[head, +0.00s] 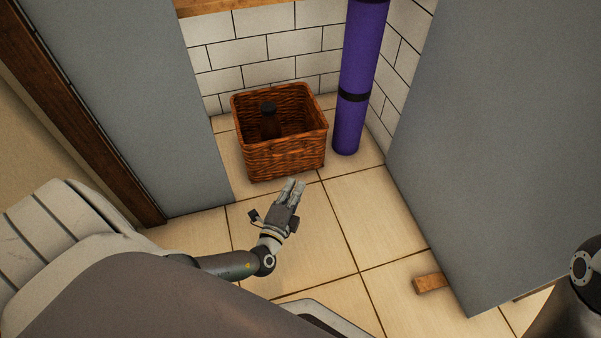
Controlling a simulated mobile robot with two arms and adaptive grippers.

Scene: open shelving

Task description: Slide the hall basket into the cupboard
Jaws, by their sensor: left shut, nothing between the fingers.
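The hall basket (285,157) is a brown woven wicker box on the tiled floor, upright, in the recess between two grey panels. A dark bottle (269,122) stands inside it. My left gripper (292,185) is just in front of the basket's front side, shut with nothing between its fingers. I cannot tell whether the fingertips touch the wicker. My right gripper is out of view.
A purple rolled mat (357,90) with a dark strap stands upright right of the basket. A grey panel (490,140) borders the right, another (125,90) the left. White brick wall lies behind. A small wooden block (430,283) lies at the right panel's foot.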

